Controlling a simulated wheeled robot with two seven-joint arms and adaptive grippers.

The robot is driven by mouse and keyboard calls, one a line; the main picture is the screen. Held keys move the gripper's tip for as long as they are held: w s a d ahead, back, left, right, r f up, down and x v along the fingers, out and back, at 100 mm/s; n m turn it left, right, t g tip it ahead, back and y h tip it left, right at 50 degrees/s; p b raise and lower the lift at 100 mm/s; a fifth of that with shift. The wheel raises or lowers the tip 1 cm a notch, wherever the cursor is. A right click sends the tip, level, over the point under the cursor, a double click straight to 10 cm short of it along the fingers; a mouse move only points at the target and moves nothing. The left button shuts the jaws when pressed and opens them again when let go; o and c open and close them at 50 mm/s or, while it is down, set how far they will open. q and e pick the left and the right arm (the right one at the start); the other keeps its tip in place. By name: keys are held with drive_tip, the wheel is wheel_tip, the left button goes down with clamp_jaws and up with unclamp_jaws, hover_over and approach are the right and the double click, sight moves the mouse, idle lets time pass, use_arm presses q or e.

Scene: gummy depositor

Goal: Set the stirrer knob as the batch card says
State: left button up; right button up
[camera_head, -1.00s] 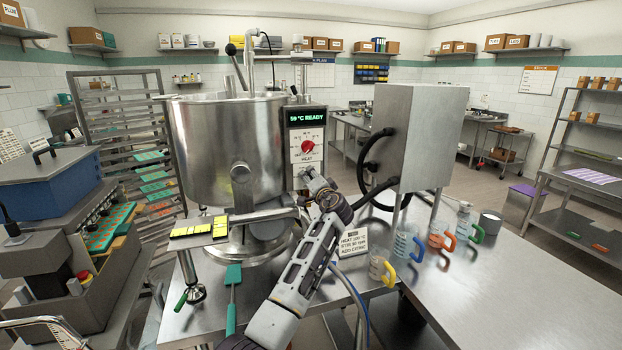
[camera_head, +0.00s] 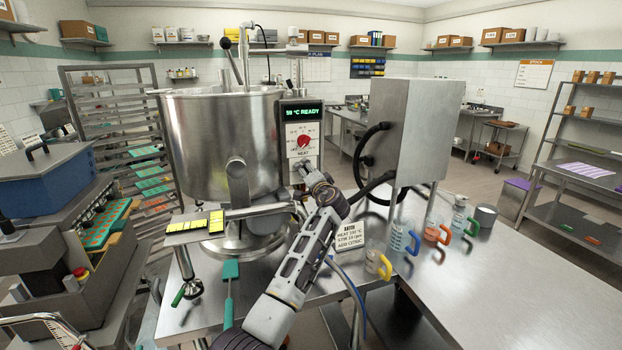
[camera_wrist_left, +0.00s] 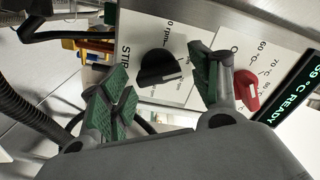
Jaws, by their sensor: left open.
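The black stirrer knob (camera_wrist_left: 160,68) sits on a white plate marked in rpm in the left wrist view. My left gripper (camera_wrist_left: 160,64) is open, with one green-padded finger on each side of the knob; contact is not clear. In the head view my left gripper (camera_head: 304,168) is at the lower part of the kettle's control panel (camera_head: 301,125) and hides the stirrer knob. The batch card (camera_head: 350,236) stands on the table right of my arm. It has heat, stir and citric lines; its stir number is too small to read surely. My right gripper is not in view.
The red heat knob (camera_wrist_left: 246,90) is close beside one finger. The display (camera_head: 301,112) reads 59 °C READY. The steel kettle (camera_head: 222,145) is left of the panel. A steel box with black hoses (camera_head: 418,135) and several handled jugs (camera_head: 402,239) are to the right.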

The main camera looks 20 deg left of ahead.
use_arm(q)
drive_tip(key=shift+s, duration=0.1)
drive_tip(key=v, duration=1.2)
idle(0.4)
